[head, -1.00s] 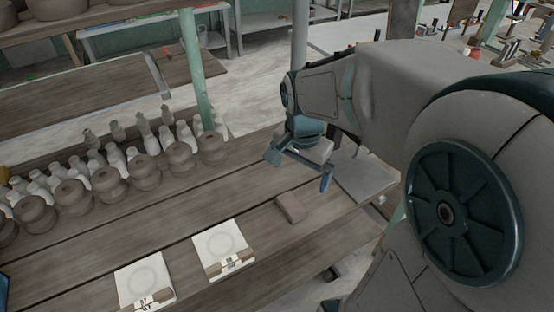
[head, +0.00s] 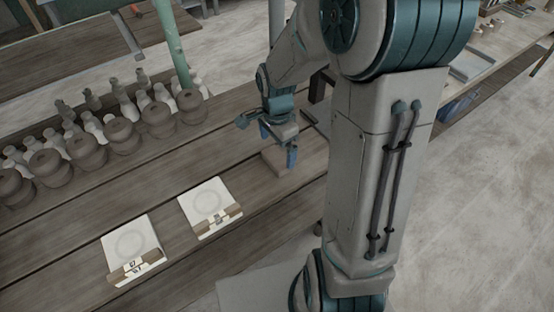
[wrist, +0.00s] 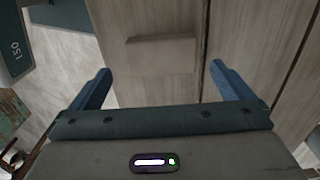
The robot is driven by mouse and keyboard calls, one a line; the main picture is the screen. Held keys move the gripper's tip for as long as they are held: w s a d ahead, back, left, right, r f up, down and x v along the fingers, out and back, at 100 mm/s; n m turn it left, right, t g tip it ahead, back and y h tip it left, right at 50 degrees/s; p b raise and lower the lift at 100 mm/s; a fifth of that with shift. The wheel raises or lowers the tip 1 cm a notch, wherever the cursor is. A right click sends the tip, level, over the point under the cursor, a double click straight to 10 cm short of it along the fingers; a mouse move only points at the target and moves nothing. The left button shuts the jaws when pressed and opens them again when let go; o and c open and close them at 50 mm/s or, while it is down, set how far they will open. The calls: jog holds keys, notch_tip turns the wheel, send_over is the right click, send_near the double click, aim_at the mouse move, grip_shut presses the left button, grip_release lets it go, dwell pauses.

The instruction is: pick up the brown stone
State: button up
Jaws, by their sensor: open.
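The brown stone (head: 284,162) is a small, flat-sided block lying on the wooden table, near its right end in the head view. In the wrist view the brown stone (wrist: 161,55) lies ahead of the fingertips, between their lines, with bare planks around it. My gripper (head: 267,142) is open and empty, above the stone and partly in front of it in the head view. Its two blue fingers show spread apart in the wrist view (wrist: 160,78). Whether a finger touches the stone is not clear.
Two pale square tiles, one nearer (head: 131,245) and one closer to the stone (head: 208,203), lie on the table (head: 75,225) with labelled blocks at their edges. Several brown clay pots (head: 124,136) and pale bottles stand in rows at the left. A green post (head: 172,42) rises behind them.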

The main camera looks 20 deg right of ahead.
aim_at(277, 157)
jog(key=shift+w+f, duration=0.15)
jog(key=shift+f, duration=2.45)
jog(key=c, duration=1.1)
